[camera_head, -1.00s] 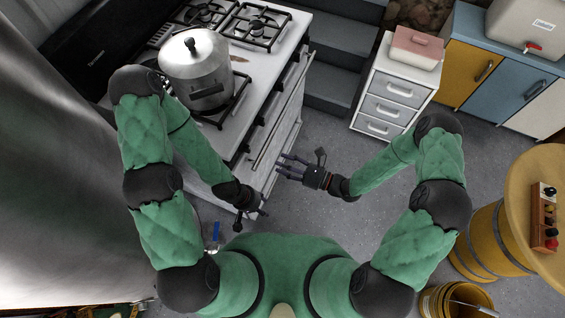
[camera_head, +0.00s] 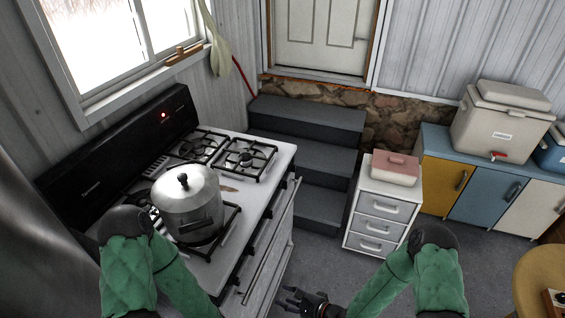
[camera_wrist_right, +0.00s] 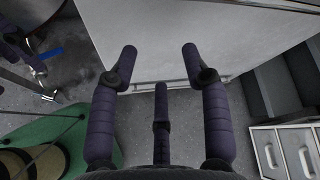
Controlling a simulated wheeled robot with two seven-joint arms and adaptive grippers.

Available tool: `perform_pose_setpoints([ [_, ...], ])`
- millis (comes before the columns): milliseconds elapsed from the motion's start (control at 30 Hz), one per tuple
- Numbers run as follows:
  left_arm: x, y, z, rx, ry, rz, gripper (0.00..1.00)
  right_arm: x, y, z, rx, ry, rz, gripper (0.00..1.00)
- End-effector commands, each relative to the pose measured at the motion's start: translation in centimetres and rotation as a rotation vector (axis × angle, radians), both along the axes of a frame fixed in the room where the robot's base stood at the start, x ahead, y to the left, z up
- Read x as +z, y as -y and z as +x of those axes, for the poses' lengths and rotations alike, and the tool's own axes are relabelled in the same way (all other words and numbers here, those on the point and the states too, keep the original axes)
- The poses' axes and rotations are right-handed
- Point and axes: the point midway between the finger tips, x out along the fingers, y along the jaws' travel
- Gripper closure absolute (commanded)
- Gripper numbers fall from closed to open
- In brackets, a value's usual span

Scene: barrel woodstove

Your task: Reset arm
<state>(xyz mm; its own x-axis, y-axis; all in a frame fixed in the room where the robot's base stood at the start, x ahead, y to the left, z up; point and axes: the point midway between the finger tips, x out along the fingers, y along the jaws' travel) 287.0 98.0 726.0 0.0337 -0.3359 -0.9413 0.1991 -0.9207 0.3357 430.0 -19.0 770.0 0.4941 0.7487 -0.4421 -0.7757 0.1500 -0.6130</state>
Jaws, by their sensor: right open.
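My right gripper (camera_head: 292,302) shows at the bottom of the head view, in front of the stove and above the grey floor. In the right wrist view (camera_wrist_right: 160,65) its fingers are spread apart with nothing between them, and the stove's pale front lies beyond. My right arm (camera_head: 435,282) bends in from the lower right. My left arm (camera_head: 128,275) is in front of the stove's near left side; its gripper is below the picture and hidden.
A stove (camera_head: 262,205) with a lidded steel pot (camera_head: 188,208) stands at left. Dark steps (camera_head: 310,120) lead to a door. A white drawer unit (camera_head: 378,215) carries a pink-lidded box (camera_head: 395,168). Coloured cabinets (camera_head: 487,185) stand right. Floor between stove and drawers is clear.

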Motion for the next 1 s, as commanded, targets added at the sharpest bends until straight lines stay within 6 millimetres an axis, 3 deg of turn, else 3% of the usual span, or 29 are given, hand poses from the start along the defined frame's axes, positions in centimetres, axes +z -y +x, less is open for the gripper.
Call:
perform_pose_setpoints([
  [267,0.0,0.0,0.0,0.000,0.000,0.000,0.52,-3.0,3.0,-2.2,0.181,0.122,-0.423,0.52],
  [500,0.0,0.0,0.0,0.000,0.000,0.000,0.52,-4.6,5.5,-6.0,0.448,0.167,-0.702,0.52],
  [800,0.0,0.0,0.0,0.000,0.000,0.000,0.52,-4.7,7.5,-11.9,0.836,0.197,-0.868,0.52],
  [1000,0.0,0.0,0.0,0.000,0.000,0.000,0.52,-4.4,7.9,-14.0,0.973,0.213,-0.882,0.52],
])
